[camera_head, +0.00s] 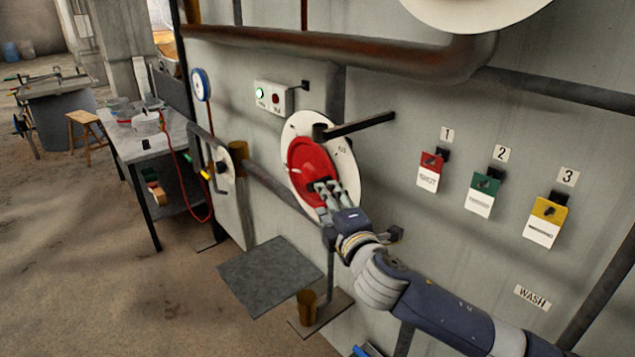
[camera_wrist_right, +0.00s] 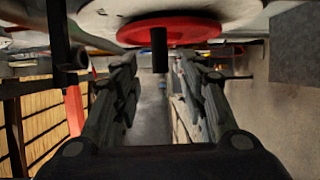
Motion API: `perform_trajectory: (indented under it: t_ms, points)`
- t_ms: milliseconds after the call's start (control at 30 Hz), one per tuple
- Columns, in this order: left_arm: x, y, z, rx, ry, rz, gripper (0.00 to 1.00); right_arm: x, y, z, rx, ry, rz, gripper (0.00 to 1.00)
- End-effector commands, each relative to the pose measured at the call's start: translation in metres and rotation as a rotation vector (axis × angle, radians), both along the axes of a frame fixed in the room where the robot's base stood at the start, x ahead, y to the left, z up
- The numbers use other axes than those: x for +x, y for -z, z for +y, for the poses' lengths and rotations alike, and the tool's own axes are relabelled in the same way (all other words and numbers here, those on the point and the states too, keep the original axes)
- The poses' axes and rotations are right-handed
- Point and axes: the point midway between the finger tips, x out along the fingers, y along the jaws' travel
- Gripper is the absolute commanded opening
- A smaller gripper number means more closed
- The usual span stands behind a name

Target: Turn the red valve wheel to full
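The red valve wheel (camera_head: 306,163) is mounted on a round white plate (camera_head: 347,165) on the grey wall. The plate has small dark marks along its rim, too small to read. A dark bar (camera_head: 358,125) sticks out at the wheel's upper edge. My right gripper (camera_head: 323,187) is at the wheel's lower right part. In the right wrist view the wheel (camera_wrist_right: 170,29) is at the top, and a dark post (camera_wrist_right: 159,48) shows between the spread fingers (camera_wrist_right: 157,68), apart from both. My left gripper is out of view.
A small box with a green and a red button (camera_head: 274,98) is at the wheel's upper left. Numbered red, green and yellow tags (camera_head: 481,193) hang at right. A thick rusty pipe (camera_head: 400,55) runs above. A grey plate (camera_head: 268,275) lies below; a worktable (camera_head: 150,140) stands at left.

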Motion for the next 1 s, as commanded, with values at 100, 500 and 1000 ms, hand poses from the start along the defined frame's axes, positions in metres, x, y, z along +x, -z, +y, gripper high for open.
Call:
perform_trajectory:
  t_ms: [100, 500, 1000]
  points:
    - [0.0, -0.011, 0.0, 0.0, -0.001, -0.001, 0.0, 0.019, -0.003, 0.005, 0.001, 0.002, 0.0, 0.4]
    - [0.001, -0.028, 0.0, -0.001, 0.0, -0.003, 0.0, 0.07, 0.002, 0.017, 0.003, 0.001, 0.001, 0.4]
    - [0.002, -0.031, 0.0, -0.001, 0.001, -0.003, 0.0, 0.082, 0.004, 0.02, 0.003, 0.0, 0.001, 0.4]
